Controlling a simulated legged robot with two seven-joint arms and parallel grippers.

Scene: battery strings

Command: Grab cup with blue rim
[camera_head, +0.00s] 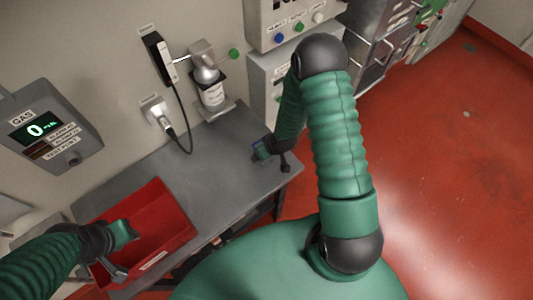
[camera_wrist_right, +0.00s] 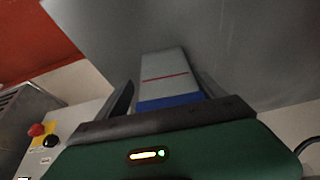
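A pale grey object with a red line and a blue band, likely the cup (camera_wrist_right: 168,75), shows in the right wrist view between my two right fingers. Its blue end is nearest my palm. My right gripper (camera_wrist_right: 168,95) is open around it, with a narrow gap visible on the left side; I cannot tell whether the right finger touches it. In the head view my right gripper (camera_head: 273,158) is low at the right end of the grey table (camera_head: 232,158), and a small blue patch shows beside it. My left gripper (camera_head: 124,252) is open and empty over the red bin.
A red bin (camera_head: 172,215) sits on the table's left part. A dispenser bottle (camera_head: 211,92) and a plugged black cable (camera_head: 185,125) are on the wall behind. Grey control boxes (camera_head: 295,22) stand behind my right arm. The middle of the table is clear.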

